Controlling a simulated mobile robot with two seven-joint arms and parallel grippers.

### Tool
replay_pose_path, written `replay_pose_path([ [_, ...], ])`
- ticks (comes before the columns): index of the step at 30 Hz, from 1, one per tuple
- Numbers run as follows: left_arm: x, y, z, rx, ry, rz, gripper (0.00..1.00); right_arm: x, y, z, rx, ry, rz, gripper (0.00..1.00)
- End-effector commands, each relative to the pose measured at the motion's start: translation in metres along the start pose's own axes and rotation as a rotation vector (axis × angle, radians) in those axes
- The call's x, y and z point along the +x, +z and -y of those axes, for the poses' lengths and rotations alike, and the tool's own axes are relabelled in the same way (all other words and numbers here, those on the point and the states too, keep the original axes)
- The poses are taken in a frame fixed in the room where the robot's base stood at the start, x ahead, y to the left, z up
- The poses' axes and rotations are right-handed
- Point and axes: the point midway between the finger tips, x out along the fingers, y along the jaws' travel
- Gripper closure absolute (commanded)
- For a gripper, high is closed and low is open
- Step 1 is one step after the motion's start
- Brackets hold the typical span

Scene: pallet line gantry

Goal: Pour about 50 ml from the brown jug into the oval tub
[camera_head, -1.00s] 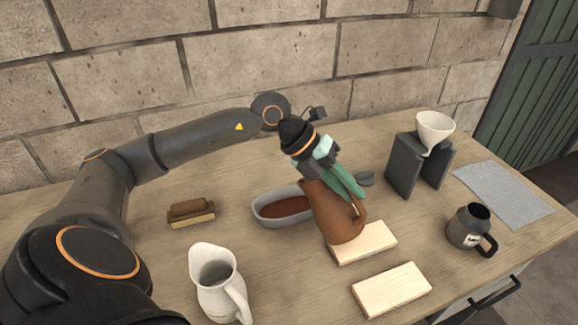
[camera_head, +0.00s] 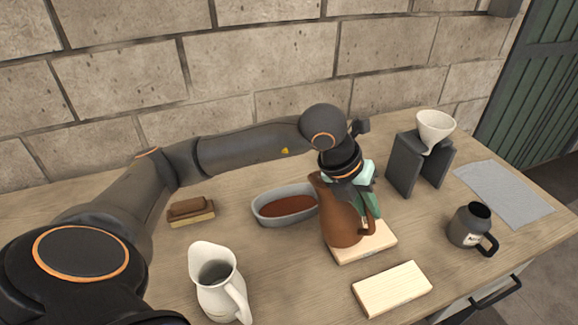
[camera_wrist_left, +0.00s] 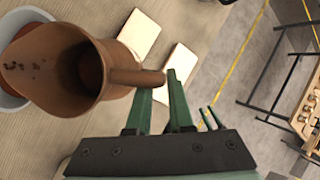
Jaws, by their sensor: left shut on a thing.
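The brown jug (camera_head: 340,218) stands nearly upright at the far pale wooden board (camera_head: 375,246); I cannot tell whether it touches the board. My left gripper (camera_head: 369,203) is shut on its handle, and in the left wrist view the green fingers (camera_wrist_left: 158,98) close around the handle (camera_wrist_left: 136,78). The jug's mouth (camera_wrist_left: 85,68) shows there, with its spout to the left and dark specks near it. The grey oval tub (camera_head: 268,220) is just left of the jug and holds reddish-brown contents. My right gripper is out of view.
A white pitcher (camera_head: 213,295) stands at the front and a brush (camera_head: 191,212) lies at left. A second pale board (camera_head: 391,290) lies in front. A white funnel on a dark stand (camera_head: 404,165), a dark mug (camera_head: 466,232) and a grey cloth (camera_head: 506,193) are at right.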

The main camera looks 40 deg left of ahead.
Motion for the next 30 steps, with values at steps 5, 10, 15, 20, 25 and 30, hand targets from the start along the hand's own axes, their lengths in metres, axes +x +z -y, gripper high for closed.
replay_pose_path([
  [5, 0.016, -0.008, 0.011, 0.061, 0.122, 0.030, 1.00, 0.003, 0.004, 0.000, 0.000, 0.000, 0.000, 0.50],
  [10, 0.032, -0.015, 0.014, 0.105, 0.233, 0.051, 1.00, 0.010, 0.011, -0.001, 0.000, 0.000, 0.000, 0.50],
  [15, 0.042, -0.019, 0.014, 0.136, 0.314, 0.068, 1.00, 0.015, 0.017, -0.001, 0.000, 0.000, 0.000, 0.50],
  [20, 0.045, -0.021, 0.015, 0.149, 0.351, 0.076, 1.00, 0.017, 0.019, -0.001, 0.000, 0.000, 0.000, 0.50],
  [25, 0.045, -0.021, 0.015, 0.153, 0.360, 0.077, 1.00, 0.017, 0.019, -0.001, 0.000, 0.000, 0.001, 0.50],
  [30, 0.045, -0.021, 0.015, 0.153, 0.359, 0.077, 1.00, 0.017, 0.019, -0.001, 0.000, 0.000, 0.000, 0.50],
])
